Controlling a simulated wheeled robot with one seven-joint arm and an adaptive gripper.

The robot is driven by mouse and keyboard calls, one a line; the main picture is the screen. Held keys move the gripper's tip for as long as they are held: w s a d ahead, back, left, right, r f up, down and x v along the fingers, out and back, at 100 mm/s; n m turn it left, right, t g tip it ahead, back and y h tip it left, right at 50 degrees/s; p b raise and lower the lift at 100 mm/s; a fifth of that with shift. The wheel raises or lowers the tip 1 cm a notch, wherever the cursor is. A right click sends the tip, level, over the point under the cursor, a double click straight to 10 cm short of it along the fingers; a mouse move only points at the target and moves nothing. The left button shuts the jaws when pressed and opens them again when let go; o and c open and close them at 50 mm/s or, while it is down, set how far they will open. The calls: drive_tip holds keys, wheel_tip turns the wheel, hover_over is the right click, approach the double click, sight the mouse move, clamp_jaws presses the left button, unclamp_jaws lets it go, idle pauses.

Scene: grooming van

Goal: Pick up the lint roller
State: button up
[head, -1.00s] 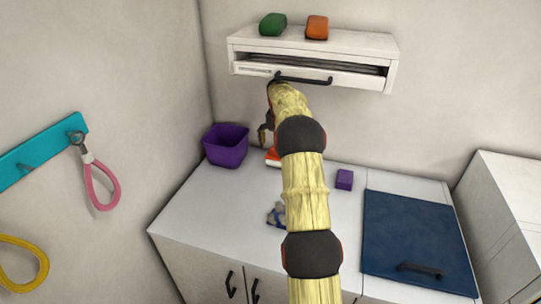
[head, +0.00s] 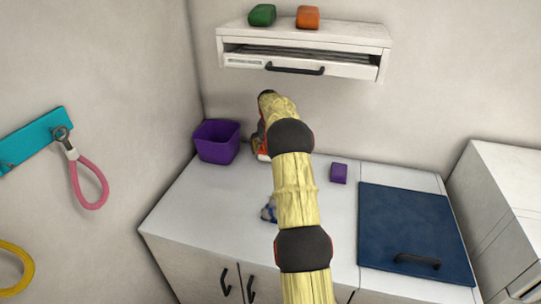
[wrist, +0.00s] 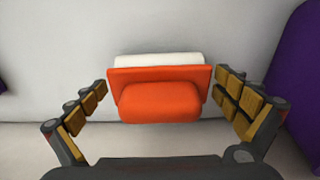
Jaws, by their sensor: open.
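An orange piece with a white strip along its far side, seemingly the lint roller (wrist: 160,100), lies on the counter at the back. In the head view only a bit of its orange and white (head: 262,155) shows, because my arm covers the rest. In the wrist view my gripper (wrist: 163,108) is open and empty, with one finger to the left and one to the right of the orange piece. Gaps show between the fingers and the piece in this view. How high the fingertips are above the counter is hard to tell.
A purple bin (head: 218,142) stands close to the left of the roller. A purple block (head: 339,173) and a blue and white item (head: 268,211) lie on the white counter (head: 190,205). A wall drawer unit (head: 300,62) hangs above. A blue lid (head: 410,235) is at right.

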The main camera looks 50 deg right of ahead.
drive_tip(key=shift+c, duration=0.9)
drive_tip(key=c, duration=1.1)
drive_tip(key=shift+o, duration=0.2)
drive_tip(key=shift+r, duration=0.1)
drive_tip(key=shift+a+r+p, duration=0.15)
drive_tip(key=shift+r+p, duration=0.25)
drive_tip(key=shift+r, duration=0.1)
drive_tip(key=r+p, duration=0.1)
drive_tip(key=r, duration=0.2)
drive_tip(key=r+p, duration=0.1)
drive_tip(key=r, duration=0.2)
drive_tip(key=shift+s+a+r, duration=0.15)
drive_tip(key=shift+a, duration=0.05)
drive_tip(key=s+a+p, duration=0.1)
drive_tip(key=s+a, duration=0.3)
drive_tip(key=a, duration=0.4)
drive_tip(key=s+a+p, duration=0.1)
drive_tip(key=s+a, duration=0.4)
drive_tip(key=a, duration=0.4)
drive_tip(key=shift+f, duration=0.2)
